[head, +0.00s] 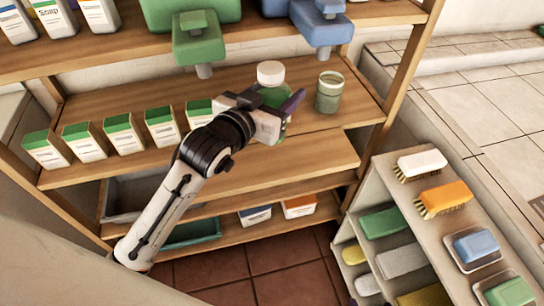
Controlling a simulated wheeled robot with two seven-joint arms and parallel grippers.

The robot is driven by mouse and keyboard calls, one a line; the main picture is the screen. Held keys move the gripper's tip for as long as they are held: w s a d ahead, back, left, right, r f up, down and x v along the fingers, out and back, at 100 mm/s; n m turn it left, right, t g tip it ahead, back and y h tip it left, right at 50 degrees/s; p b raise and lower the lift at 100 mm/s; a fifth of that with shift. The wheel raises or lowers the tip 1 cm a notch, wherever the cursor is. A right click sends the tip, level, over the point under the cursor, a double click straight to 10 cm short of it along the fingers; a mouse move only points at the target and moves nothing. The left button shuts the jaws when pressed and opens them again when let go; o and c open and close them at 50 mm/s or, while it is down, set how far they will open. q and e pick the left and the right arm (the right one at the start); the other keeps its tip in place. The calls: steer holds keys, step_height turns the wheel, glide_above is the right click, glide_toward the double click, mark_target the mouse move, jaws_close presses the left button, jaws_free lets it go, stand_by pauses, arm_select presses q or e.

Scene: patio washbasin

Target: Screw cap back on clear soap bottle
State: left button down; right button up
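A translucent green bottle (274,96) stands on the middle wooden shelf, its lower part hidden by my gripper. A white cap (270,73) shows at the top of the bottle; whether it is threaded on or only resting there cannot be told. My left gripper (283,106) is right at the bottle, with a purple-dark finger along the bottle's right side. Its other finger is hidden, so its grip cannot be made out. My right gripper is not in view.
A greenish clear jar (329,92) stands just right of the bottle. Several green-topped soap boxes (83,140) line the shelf to the left. Green (198,40) and blue (322,22) dispensers overhang from above. A side rack with brushes (443,199) stands at the right.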

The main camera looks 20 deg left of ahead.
arm_select(q)
step_height(320, 180, down, 6)
steer(key=shift+r, duration=0.1)
steer(key=shift+f+b, duration=0.4)
steer(key=shift+f, duration=1.55)
steer(key=shift+f, duration=0.1)
steer(key=c, duration=0.7)
jaws_free()
steer(key=shift+f, duration=0.15)
steer(key=v, duration=1.2)
steer(key=shift+r, duration=0.25)
